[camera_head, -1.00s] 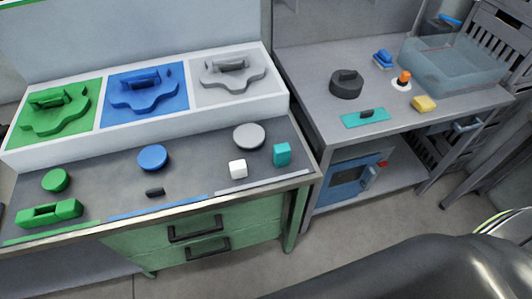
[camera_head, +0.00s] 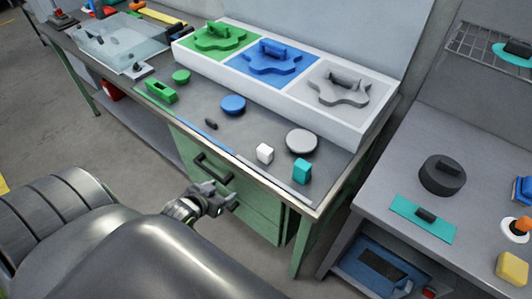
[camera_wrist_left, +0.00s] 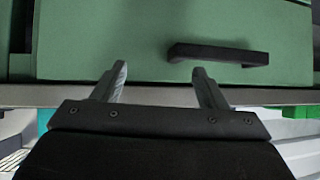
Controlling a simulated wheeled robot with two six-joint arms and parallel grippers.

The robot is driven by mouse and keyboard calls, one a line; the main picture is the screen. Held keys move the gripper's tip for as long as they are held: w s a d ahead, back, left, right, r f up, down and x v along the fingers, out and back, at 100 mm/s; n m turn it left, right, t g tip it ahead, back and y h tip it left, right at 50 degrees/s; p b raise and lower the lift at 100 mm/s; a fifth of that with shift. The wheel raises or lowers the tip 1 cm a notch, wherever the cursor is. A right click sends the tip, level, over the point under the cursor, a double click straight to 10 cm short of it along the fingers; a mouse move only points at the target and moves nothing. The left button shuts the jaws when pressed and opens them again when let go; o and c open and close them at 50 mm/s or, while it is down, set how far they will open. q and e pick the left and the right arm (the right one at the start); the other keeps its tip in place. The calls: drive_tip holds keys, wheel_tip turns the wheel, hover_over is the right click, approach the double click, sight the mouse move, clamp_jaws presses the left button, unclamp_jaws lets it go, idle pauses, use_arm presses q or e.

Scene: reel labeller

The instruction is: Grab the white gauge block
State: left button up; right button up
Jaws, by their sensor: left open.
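The white gauge block (camera_head: 265,153) is a small white cube on the grey top of the green workbench, near its front edge. My left gripper (camera_head: 228,199) is in front of the bench, below the top, near the drawer fronts and apart from the block. In the left wrist view its two fingers (camera_wrist_left: 160,82) are spread with nothing between them, facing the green drawer front and its black handle (camera_wrist_left: 218,54). The white block does not show in the wrist view. My right gripper is not in view.
The grey disc (camera_head: 301,141) and teal block (camera_head: 302,171) stand close to the white block. A blue disc (camera_head: 233,105) and small black piece (camera_head: 211,124) lie further left. A white tray (camera_head: 367,122) with coloured sections stands behind. A grey table (camera_head: 384,182) is at right.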

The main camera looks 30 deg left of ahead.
use_arm(q)
wheel_tip(320, 180, up, 8)
drive_tip(key=w+d+r+t+h, duration=0.1)
drive_tip(key=w+d+t, duration=0.1)
drive_tip(key=d, duration=0.1)
drive_tip(key=m+h, duration=0.1)
approach(261, 152)
drive_tip(key=p+x, duration=0.1)
drive_tip(key=x, duration=0.7)
drive_tip(key=shift+w+f, duration=0.1)
drive_tip(key=shift+f, duration=0.1)
drive_tip(key=shift+f+p+x, duration=0.1)
drive_tip(key=shift+p+x, duration=0.15)
drive_tip(key=shift+x, duration=1.35)
drive_tip(key=shift+f+p+x, duration=0.15)
drive_tip(key=shift+p+x, duration=0.05)
drive_tip(key=shift+x, duration=1.4)
drive_tip(key=shift+d, duration=0.2)
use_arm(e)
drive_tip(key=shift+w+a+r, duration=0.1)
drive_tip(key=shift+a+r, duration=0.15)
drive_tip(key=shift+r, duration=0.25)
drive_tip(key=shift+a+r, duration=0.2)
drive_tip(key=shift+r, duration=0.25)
use_arm(q)
drive_tip(key=shift+r, duration=0.1)
drive_tip(key=shift+c, duration=0.7)
drive_tip(key=c, duration=0.9)
